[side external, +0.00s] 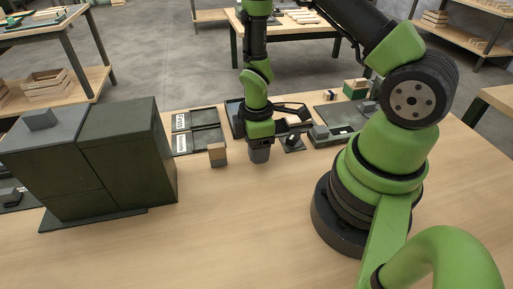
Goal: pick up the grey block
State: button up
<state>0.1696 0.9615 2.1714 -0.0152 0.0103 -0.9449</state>
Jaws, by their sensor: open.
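My gripper (260,154) points down over the middle of the table, close to its surface. Its fingers are dark and small here; it is open, and I cannot tell whether anything stands between them. A small grey block (319,131) sits to the right of my gripper, by a dark tray. Another grey block (40,119) lies on top of the dark cabinet at the left. A dark grey piece (292,141) stands on a dark plate just right of my gripper. Which one the task means is unclear.
A tan block (217,154) with a dark lower part stands just left of my gripper. Dark labelled trays (205,138) lie behind it. The large dark cabinet (125,155) fills the left. A green and tan box (355,89) stands at the back right. The front table is clear.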

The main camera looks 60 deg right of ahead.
jog(key=shift+f, duration=0.45)
jog(key=c, duration=1)
jog(key=shift+r, duration=0.15)
notch_tip(320, 180, up, 10)
jog(key=shift+f, duration=0.1)
jog(key=o, duration=0.3)
jog(key=shift+c, duration=1.2)
